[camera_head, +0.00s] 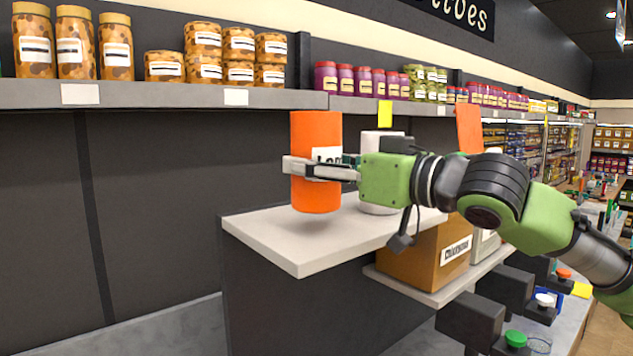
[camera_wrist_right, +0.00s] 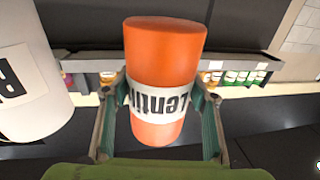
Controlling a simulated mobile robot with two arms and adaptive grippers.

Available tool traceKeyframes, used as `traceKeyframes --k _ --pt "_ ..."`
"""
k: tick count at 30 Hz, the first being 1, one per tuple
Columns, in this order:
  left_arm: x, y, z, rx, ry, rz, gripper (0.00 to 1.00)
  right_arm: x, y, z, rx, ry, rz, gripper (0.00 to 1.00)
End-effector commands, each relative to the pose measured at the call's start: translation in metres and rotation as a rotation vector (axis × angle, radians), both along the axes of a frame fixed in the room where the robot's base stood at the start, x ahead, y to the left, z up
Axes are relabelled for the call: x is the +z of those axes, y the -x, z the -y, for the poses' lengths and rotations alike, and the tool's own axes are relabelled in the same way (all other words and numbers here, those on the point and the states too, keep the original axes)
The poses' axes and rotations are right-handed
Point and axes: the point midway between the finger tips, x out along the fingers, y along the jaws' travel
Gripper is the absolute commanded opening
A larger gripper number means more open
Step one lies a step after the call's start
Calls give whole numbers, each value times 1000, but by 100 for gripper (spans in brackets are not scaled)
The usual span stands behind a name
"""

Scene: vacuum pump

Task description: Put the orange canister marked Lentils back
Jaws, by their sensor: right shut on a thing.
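The orange canister (camera_head: 316,193) with a white label is upright in the head view, with its base at or just above the white shelf (camera_head: 290,245); a shadow lies beneath it. In the right wrist view the canister (camera_wrist_right: 165,65) shows its "Lentils" label. My right gripper (camera_head: 322,170) is shut on it around the label; its two fingers also show in the right wrist view (camera_wrist_right: 160,125), one on each side. A white canister (camera_head: 379,203) stands close behind on the same shelf, partly hidden by my gripper. My left gripper is not in view.
The white canister (camera_wrist_right: 30,75) is near my fingers in the right wrist view. A brown box (camera_head: 430,255) sits on a lower shelf. A long wall shelf (camera_head: 200,97) with jars runs behind. The front left of the white shelf is bare.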

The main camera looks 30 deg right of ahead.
Motion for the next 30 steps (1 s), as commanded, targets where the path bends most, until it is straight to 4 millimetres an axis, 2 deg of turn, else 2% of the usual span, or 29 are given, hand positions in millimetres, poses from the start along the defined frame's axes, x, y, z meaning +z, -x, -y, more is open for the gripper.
traceKeyframes --k 3,9,22,23,24,30 --pt "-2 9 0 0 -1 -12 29 -11 -1 -3 5 -6 4 6" --pt "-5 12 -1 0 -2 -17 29 -28 -1 -3 3 -4 3 6" --pt "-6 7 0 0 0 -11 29 -33 -1 -2 1 -1 4 6" --pt "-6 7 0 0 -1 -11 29 -35 -1 -2 1 0 -2 58" --pt "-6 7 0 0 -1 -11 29 -35 -2 -2 1 0 -3 68" --pt "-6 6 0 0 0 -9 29 -35 -1 -2 1 0 -2 70"
